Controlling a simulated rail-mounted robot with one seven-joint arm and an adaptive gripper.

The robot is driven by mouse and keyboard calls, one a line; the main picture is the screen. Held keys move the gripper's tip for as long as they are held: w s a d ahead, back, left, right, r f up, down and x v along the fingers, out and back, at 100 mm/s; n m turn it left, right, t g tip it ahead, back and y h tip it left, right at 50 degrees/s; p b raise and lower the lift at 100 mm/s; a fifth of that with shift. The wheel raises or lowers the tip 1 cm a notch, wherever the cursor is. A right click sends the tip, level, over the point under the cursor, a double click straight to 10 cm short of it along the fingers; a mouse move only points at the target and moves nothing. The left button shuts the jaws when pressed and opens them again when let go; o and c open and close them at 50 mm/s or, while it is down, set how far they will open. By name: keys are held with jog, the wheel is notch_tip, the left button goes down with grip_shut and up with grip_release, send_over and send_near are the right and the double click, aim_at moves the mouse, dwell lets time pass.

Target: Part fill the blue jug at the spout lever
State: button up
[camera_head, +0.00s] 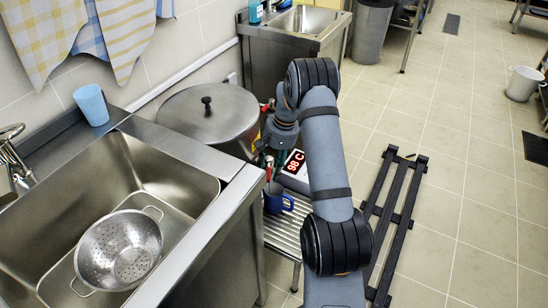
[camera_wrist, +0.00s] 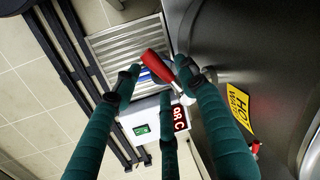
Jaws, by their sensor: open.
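The blue jug (camera_head: 274,199) stands upright on a slatted steel shelf beside the stockpot (camera_head: 205,125), below my gripper (camera_head: 268,160). In the wrist view a small strip of the blue jug (camera_wrist: 147,76) shows behind the red spout lever (camera_wrist: 154,66). The lever also shows just above the jug in the head view (camera_head: 269,173). My gripper's dark green fingers (camera_wrist: 160,84) are open around the lever; I cannot tell whether they touch it. The spout outlet and the inside of the jug are hidden.
A display box reading 98 C (camera_head: 295,163) sits right behind the jug. A yellow hot-water sign (camera_wrist: 240,108) is on the pot. A sink (camera_head: 187,187) with a colander (camera_head: 119,250) is at left. A black slatted rack (camera_head: 391,215) lies on the floor at right.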

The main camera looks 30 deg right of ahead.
jog(key=v, duration=1.1)
jog(key=shift+r, duration=0.15)
jog(key=shift+c, duration=0.3)
